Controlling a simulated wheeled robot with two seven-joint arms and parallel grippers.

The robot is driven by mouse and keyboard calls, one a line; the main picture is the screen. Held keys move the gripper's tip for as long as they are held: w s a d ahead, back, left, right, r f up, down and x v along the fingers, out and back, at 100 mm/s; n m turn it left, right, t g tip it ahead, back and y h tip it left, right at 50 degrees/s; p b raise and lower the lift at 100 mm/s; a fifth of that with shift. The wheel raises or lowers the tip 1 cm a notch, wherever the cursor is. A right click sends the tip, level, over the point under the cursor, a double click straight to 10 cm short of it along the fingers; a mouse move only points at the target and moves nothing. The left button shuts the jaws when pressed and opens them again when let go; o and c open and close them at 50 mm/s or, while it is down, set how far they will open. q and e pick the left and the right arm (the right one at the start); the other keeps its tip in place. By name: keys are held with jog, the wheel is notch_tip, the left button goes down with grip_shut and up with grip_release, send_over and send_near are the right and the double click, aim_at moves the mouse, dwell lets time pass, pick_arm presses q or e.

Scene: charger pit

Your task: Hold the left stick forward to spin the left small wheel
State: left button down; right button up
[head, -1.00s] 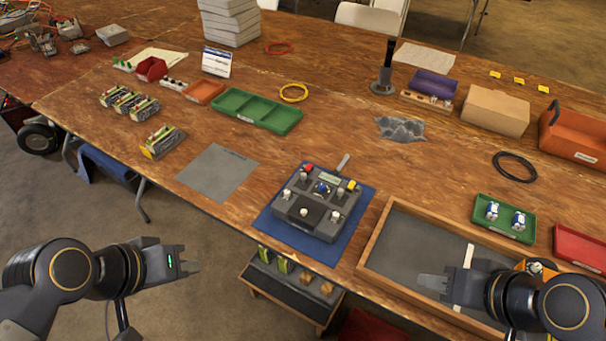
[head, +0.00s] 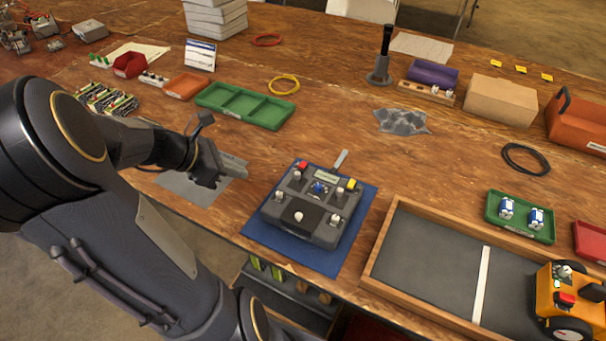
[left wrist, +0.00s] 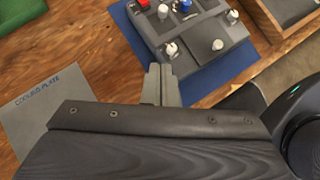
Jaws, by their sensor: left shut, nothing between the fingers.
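The grey control box (head: 315,231) lies on a blue mat (head: 275,238) on the table. Its left stick (head: 279,196) is a short pale knob at the front left. It also shows in the left wrist view (left wrist: 171,48). My left gripper (head: 235,167) is shut and empty, left of the box and apart from it; its fingers (left wrist: 160,85) point toward the box's left side. An orange wheeled vehicle (head: 545,292) stands at the right end of the wood-framed tray (head: 407,290); one dark wheel (head: 568,331) shows at the picture's lower edge. My right gripper is out of view.
A grey plate (head: 190,190) lies under my left arm. A green compartment tray (head: 247,107) is behind it. A green tray (head: 520,217) with two blue-and-white parts stands at the right. Bare table lies behind the control box.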

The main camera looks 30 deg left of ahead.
aim_at(296, 180)
pick_arm(q)
jog(key=b+x, duration=0.2)
jog(key=x, duration=0.7)
jog(key=shift+w+d+f, duration=0.15)
jog(key=shift+d+f, duration=0.1)
jog(key=shift+f, duration=0.05)
jog(key=shift+w+d, duration=0.3)
jog(key=shift+w, duration=0.35)
jog(key=shift+w+d, duration=0.35)
jog(key=shift+w, duration=0.25)
jog(key=shift+w+d, duration=0.3)
jog(key=shift+w, duration=0.35)
